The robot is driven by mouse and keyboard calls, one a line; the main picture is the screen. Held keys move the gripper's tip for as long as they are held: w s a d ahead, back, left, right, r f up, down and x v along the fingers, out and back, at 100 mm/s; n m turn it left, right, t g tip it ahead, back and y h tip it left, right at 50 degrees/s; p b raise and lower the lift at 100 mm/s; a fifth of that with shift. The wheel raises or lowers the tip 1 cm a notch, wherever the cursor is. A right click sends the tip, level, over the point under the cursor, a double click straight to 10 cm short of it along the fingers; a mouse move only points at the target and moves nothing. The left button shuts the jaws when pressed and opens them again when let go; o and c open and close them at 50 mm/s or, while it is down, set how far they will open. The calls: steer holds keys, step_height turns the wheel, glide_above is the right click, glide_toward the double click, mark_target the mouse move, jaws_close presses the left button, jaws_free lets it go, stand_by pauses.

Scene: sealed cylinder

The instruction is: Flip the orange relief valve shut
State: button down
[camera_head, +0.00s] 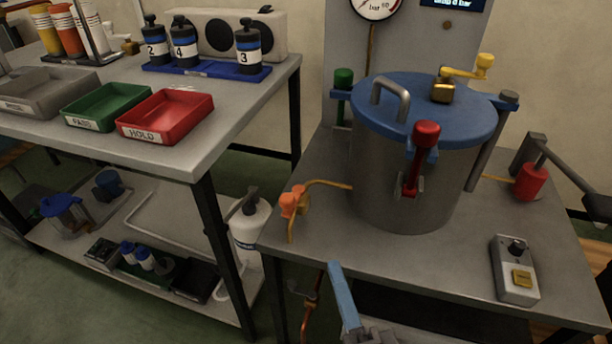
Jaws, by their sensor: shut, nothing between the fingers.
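The orange relief valve (292,201) is at the left of the metal cylinder (375,180), on a thin bent yellow-orange pipe. Its orange end hangs over the left part of the grey table, with a thin tan piece pointing down below it. Whether the valve is open or shut is not clear. My gripper (334,268) shows at the bottom centre as a blue finger shape pointing up from a grey body cut off by the frame. It is shut and empty, at the table's front edge, below and right of the valve and apart from it.
The cylinder has a blue lid (440,115) and a red clamp (420,155). A red valve (530,182) and dark lever stand at its right. A grey control box (515,270) sits front right. The left bench (185,160) holds trays and bottles.

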steer(key=shift+s+d+m+p, duration=0.2)
steer(key=shift+d+m+p, duration=0.1)
steer(key=shift+m+p, duration=0.25)
glide_toward(293, 195)
steer(key=w+d, duration=0.3)
steer(key=shift+w+a+f+p, duration=0.2)
steer(key=shift+w+a, duration=0.4)
steer(key=shift+a, duration=0.25)
steer(key=shift+w+a+f+p, duration=0.15)
steer(key=shift+w+a, duration=0.45)
steer(key=shift+a, duration=0.3)
